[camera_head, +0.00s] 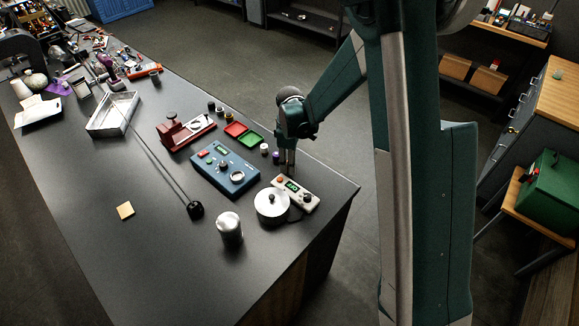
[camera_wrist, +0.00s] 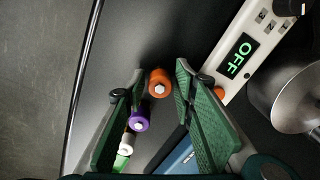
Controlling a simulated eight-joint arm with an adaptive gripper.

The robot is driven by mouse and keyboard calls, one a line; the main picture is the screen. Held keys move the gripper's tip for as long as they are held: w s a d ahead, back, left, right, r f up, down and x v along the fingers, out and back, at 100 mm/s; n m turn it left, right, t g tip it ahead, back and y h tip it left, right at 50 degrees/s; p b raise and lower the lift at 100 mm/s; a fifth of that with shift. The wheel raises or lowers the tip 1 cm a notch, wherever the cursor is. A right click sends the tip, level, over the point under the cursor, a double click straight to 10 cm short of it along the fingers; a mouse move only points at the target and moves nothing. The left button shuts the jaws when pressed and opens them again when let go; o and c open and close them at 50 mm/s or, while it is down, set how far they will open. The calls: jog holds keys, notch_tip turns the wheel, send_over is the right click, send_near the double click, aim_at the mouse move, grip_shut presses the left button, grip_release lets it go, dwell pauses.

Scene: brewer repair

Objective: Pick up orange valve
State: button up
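The orange valve (camera_wrist: 160,83) shows in the wrist view as a small orange cylinder with a pale hex tip, between the ends of my gripper's green-padded fingers (camera_wrist: 160,70). The fingers are open, with narrow gaps on both sides of the valve; I cannot tell how far below the tips it lies. In the head view, my gripper (camera_head: 287,170) points down at the table's right edge, and I cannot make out the orange valve there. A purple valve (camera_wrist: 139,122) and a white one (camera_wrist: 126,148) stand in line with it, nearer the wrist camera's lower edge.
A white control box (camera_wrist: 245,50) reading OFF and a silver pot (camera_head: 271,205) stand close by. A blue device (camera_head: 225,170), red and green trays (camera_head: 250,140) and a metal canister (camera_head: 229,229) are also near. The table edge (camera_wrist: 88,60) is close; the table's front left is mostly clear.

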jog(key=shift+f, duration=0.1)
dwell(0.5)
jog(key=c, duration=0.7)
jog(key=shift+r, duration=5)
